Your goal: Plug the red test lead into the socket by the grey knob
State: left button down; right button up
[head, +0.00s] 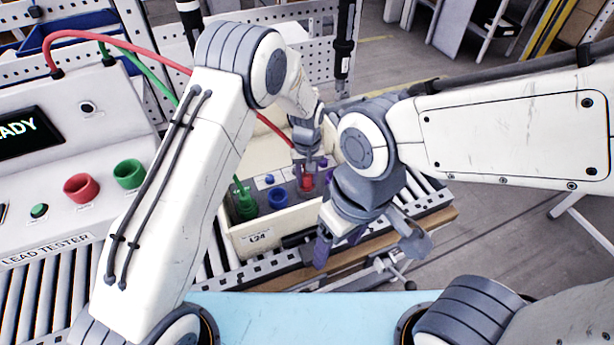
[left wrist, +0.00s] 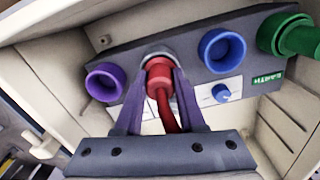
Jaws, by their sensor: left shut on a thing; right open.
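My left gripper (head: 307,172) is over the open-topped cream box and shut on the red plug (left wrist: 160,74) of the test lead. In the left wrist view the plug sits between the two purple-grey fingers, its tip against a pale grey ring (left wrist: 158,55) on the dark panel. I cannot tell how deep it is seated. A purple socket (left wrist: 104,82) is to its left and a blue socket (left wrist: 222,50) to its right. A small knob (left wrist: 222,93) below the blue socket looks blue; no clearly grey knob shows. My right gripper (head: 340,246) is open and empty, in front of the box.
A green plug (left wrist: 298,38) sits at the panel's EARTH end. The red lead (head: 120,38) arches from the lead tester (head: 60,130), behind my left arm. The box (head: 262,240) stands on a roller conveyor (head: 425,195). My right gripper hangs close to the box's right end.

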aim_at(307, 175)
pick_arm(q)
jog(key=shift+c, duration=2.1)
grip_release()
jog(key=shift+r, duration=0.1)
notch_tip(307, 175, up, 9)
jog(key=shift+r+b, duration=0.15)
jog(key=shift+b, duration=1.05)
jog(key=shift+r, duration=0.5)
